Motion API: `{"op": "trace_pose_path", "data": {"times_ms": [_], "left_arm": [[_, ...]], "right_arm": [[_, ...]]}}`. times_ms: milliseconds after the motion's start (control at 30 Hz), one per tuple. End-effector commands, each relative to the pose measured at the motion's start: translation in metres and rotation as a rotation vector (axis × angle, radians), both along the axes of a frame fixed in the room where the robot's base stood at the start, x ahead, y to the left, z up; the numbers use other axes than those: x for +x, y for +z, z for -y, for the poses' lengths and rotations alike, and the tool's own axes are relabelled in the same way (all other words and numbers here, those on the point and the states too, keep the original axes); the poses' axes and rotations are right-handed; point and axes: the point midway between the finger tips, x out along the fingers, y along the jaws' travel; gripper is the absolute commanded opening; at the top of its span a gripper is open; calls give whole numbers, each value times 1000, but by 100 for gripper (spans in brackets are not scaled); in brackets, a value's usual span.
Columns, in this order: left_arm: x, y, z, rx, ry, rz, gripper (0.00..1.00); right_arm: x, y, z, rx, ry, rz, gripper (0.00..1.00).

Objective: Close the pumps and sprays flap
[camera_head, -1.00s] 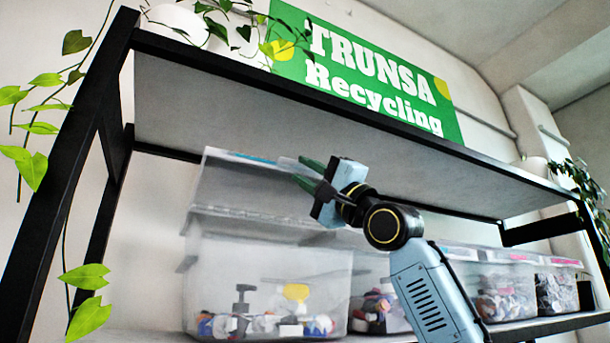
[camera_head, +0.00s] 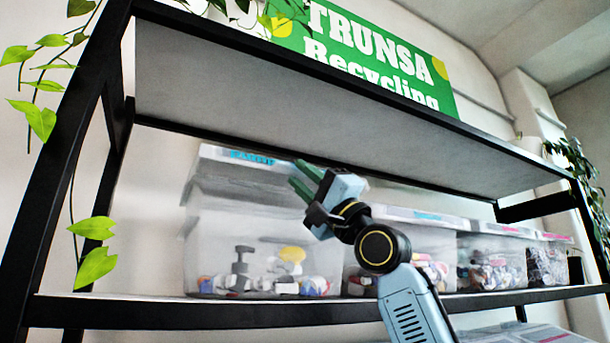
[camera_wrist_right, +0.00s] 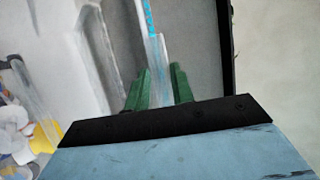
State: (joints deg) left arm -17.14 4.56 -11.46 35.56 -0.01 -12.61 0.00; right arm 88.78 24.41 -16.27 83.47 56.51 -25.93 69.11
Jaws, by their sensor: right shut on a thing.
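The leftmost clear bin (camera_head: 225,235) stands on the shelf, with a black pump head (camera_head: 240,262), a yellow spray part (camera_head: 291,255) and other caps inside. My right gripper (camera_head: 303,176) is at the right end of the flap. In the right wrist view, the green fingers (camera_wrist_right: 160,80) are shut on the flap (camera_wrist_right: 155,45), whose edge runs between them. The fingers partly hide the flap's right end. My left gripper is not in view.
More clear bins (camera_head: 490,262) with caps stand to the right, their lids on top. The upper shelf board (camera_head: 300,110) is close above the gripper. A black post (camera_head: 70,170) and hanging leaves (camera_head: 92,262) are at the left.

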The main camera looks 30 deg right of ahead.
Motion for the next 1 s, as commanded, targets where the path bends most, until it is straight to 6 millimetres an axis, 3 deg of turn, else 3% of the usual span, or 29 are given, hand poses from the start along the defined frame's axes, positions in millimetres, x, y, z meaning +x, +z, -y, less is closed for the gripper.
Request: {"op": "trace_pose_path", "data": {"times_ms": [167, 200, 300, 667, 1000], "left_arm": [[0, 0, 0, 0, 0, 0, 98], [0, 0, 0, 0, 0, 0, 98], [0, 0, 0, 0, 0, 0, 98], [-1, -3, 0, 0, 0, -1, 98], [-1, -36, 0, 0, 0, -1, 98]], "right_arm": [[3, -2, 0, -2, -1, -8, 0], [2, -2, 0, -2, -1, -7, 29], [2, -1, 0, -1, -1, -6, 42], [-2, -4, 2, -1, -1, -1, 43], [-38, -55, 27, -1, -2, -2, 43]]}}
